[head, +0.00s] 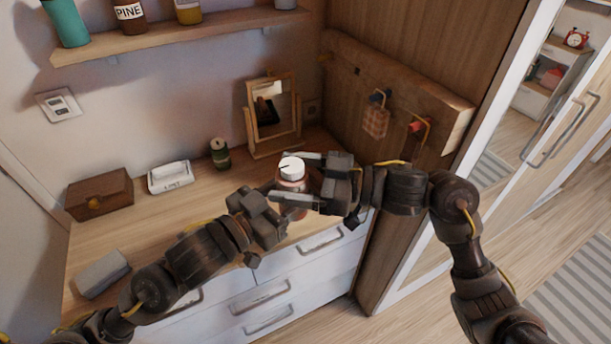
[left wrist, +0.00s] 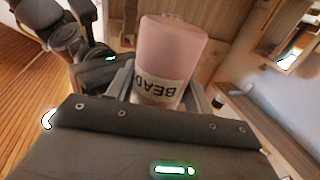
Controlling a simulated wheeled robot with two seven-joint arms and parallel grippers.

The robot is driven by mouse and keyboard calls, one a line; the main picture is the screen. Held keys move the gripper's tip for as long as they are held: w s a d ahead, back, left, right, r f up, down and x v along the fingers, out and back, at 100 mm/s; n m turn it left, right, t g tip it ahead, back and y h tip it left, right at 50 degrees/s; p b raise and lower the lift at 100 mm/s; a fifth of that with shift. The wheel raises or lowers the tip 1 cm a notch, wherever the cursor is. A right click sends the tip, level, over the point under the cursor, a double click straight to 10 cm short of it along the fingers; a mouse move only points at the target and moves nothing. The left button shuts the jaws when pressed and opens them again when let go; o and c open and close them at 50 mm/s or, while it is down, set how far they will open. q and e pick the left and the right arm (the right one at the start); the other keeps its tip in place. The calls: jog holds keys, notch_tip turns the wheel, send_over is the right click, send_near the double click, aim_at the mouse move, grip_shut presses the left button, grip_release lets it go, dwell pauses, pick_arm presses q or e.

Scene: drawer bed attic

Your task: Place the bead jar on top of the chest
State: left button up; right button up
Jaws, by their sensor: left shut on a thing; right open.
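The bead jar (head: 291,181) is pinkish with a white lid, over the front part of the chest top (head: 140,226) in the head view. In the left wrist view the jar (left wrist: 172,55) fills the middle, its BEAD label partly visible. My left gripper (head: 278,200) is shut on the jar, its fingers partly hidden. My right gripper (head: 308,180) is open around or just beside the jar from the right; it also shows at upper left in the left wrist view (left wrist: 70,25). Whether it touches the jar is unclear. The chest is wooden-topped with white drawers.
A peg board (head: 400,95) is on the right. Bare wood lies left of the jar.

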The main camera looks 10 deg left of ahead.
jog(key=shift+c, duration=0.3)
jog(key=c, duration=0.9)
pick_arm(q)
jog(key=o, duration=1.1)
pick_arm(e)
jog(key=shift+c, duration=0.9)
